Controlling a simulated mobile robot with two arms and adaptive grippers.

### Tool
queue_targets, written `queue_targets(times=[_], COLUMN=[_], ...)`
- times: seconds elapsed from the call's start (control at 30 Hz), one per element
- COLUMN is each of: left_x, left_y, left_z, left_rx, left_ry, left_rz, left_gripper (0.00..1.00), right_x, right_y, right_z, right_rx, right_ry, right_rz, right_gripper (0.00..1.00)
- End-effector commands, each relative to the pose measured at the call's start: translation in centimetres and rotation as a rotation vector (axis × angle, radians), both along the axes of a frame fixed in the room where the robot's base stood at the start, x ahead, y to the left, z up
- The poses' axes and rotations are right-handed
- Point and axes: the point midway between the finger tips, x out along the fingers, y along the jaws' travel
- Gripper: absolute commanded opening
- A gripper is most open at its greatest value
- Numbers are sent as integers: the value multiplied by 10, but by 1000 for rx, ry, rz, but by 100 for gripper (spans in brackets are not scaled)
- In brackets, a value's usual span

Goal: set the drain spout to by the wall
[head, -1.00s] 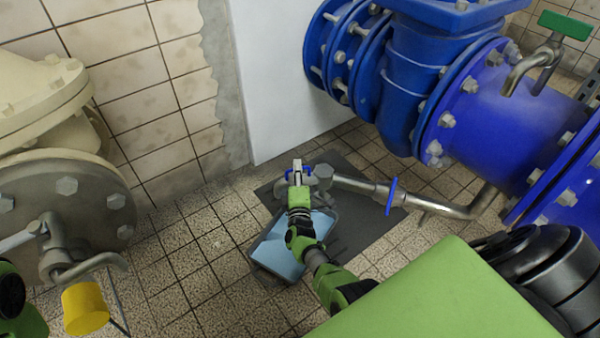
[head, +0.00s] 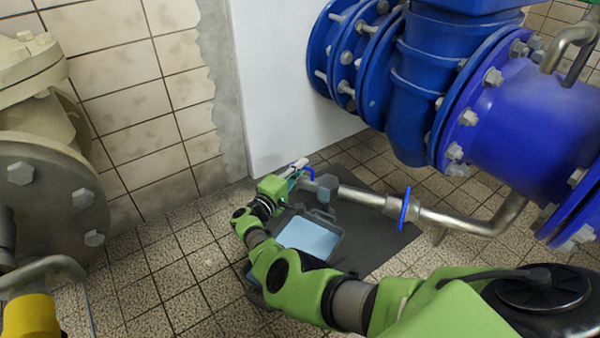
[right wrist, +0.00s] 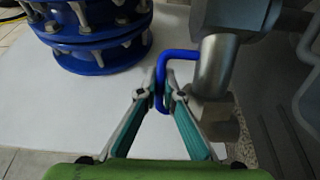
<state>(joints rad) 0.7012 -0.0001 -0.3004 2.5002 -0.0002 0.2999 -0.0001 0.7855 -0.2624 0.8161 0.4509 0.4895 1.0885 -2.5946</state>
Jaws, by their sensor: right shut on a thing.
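The drain spout (head: 327,187) is the grey metal end piece of a thin pipe low over the floor, and it has a small blue loop handle (head: 309,174). In the right wrist view the spout (right wrist: 216,66) shows close up as a grey tube with a hex end, just right of the fingers. My right gripper (head: 296,170) is shut on the blue handle, which also shows between its fingertips (right wrist: 163,92). The handle stands on the white wall's side of the spout. My left gripper is not in view.
An open tray of light blue water (head: 310,238) sits on a dark floor plate (head: 378,238) beneath. Large blue flanged pipes (head: 520,125) fill the right; a white wall panel (head: 285,90) stands behind.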

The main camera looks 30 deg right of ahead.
Motion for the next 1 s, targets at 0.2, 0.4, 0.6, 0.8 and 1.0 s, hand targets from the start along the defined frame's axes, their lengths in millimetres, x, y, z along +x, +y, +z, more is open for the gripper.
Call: queue_targets(times=[0.2,0.4,0.6,0.8,1.0], left_x=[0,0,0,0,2], left_y=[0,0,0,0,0], left_z=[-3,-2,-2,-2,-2], left_rx=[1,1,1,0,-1], left_ry=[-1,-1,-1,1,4], left_rz=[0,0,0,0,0], left_gripper=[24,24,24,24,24], right_x=[0,0,0,0,0], right_y=[-3,-4,-4,-3,-2], right_z=[0,0,1,0,1], right_rx=[1,0,0,-1,-1], right_ry=[0,-1,-1,0,0], right_rz=[-11,-12,-12,-11,-9], right_gripper=[0,0,25,25,25])
